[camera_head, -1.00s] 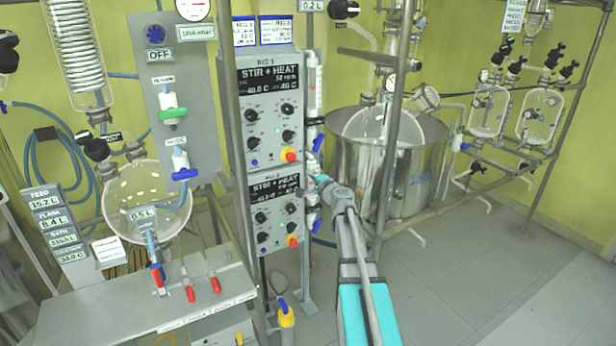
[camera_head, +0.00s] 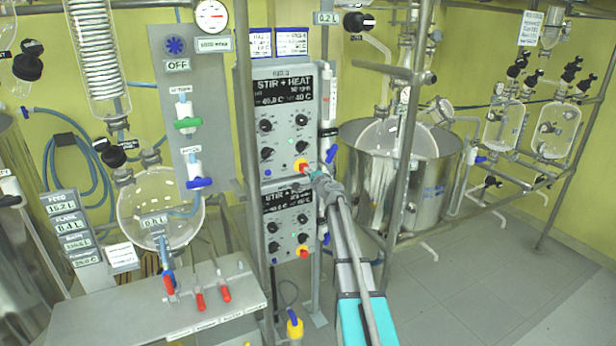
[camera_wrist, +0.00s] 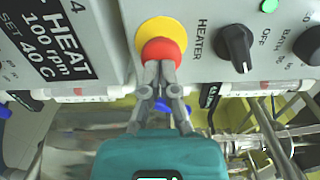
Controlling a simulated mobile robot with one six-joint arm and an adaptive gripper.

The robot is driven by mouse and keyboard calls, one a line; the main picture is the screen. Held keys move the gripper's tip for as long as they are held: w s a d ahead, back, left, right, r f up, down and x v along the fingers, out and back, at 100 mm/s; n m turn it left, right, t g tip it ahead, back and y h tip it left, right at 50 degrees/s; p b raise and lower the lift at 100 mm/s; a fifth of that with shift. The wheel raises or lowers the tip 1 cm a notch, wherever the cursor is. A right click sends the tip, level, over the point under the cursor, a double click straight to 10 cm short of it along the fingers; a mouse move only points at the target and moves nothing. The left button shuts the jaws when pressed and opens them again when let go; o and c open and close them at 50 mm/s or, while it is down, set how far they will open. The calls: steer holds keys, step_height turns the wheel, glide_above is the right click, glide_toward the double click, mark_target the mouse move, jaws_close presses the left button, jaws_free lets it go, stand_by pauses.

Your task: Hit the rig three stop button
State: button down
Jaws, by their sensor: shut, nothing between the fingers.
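Two grey control panels hang one above the other on a frame. The upper panel (camera_head: 284,128) has a red stop button (camera_head: 301,165) on a yellow ring at its lower right. The lower panel (camera_head: 290,222) has a similar red button (camera_head: 303,253). The small labels above the panels are too blurred to read surely. My gripper (camera_head: 314,175) is shut and empty, with its tips at the upper button. In the wrist view, the tips (camera_wrist: 160,66) overlap the red button (camera_wrist: 162,45), seemingly touching it. I cannot tell whether it is pressed in.
A black heater knob (camera_wrist: 236,48) sits beside the button. A metal post (camera_head: 405,150) and a steel vessel (camera_head: 350,150) stand right of the panels. A bench (camera_head: 130,310) with red-handled valves is at lower left. Open floor (camera_head: 480,270) lies to the right.

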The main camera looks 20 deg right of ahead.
steer(key=shift+w, duration=0.15)
steer(key=shift+w+r, duration=0.2)
steer(key=shift+w, duration=0.7)
steer(key=s, duration=1.4)
steer(key=shift+s+d, duration=0.25)
steer(key=shift+s, duration=0.1)
stand_by(0.5)
